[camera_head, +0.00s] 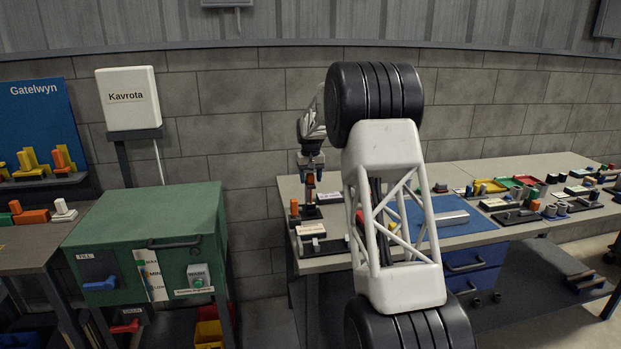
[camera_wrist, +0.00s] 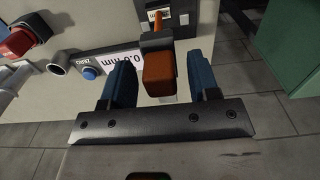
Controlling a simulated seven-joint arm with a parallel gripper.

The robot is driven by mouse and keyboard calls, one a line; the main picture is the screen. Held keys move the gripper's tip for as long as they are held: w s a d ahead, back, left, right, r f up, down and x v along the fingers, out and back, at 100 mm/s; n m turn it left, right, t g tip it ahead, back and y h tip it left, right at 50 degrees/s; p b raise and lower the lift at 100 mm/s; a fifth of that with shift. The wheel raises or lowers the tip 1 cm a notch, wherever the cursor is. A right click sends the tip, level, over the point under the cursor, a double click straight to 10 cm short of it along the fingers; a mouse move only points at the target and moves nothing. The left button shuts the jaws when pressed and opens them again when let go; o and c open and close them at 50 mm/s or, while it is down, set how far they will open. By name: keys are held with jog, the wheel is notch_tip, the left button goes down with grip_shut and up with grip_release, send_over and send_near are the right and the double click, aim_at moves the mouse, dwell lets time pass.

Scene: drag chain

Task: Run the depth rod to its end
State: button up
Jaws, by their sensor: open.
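My gripper (camera_head: 311,172) is over the left end of the long bench in the head view, pointing down. In the wrist view my gripper (camera_wrist: 161,66) is open, with one blue finger on each side of an orange block (camera_wrist: 158,73). The block sits between the fingers with a visible gap on both sides. A thin orange rod (camera_wrist: 157,18) shows beyond it. I cannot tell whether rod and block are one piece. A white display (camera_wrist: 125,76) beside the block reads 0.0 mm, upside down. A blue button (camera_wrist: 90,73) labelled ZERO is left of it.
A red knob (camera_wrist: 18,42) and a grey cylinder (camera_wrist: 64,63) stand left of the gripper in the wrist view. A small orange block (camera_head: 294,207) stands left of the gripper in the head view. A green cabinet (camera_head: 150,225) is farther left. Several small items crowd the bench's right.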

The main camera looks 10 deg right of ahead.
jog(key=shift+c, duration=0.3)
grip_shut()
jog(key=shift+r, duration=2)
jog(key=shift+c, duration=1)
grip_release()
jog(key=shift+o, duration=1.3)
jog(key=shift+f, duration=0.1)
notch_tip(320, 180, up, 8)
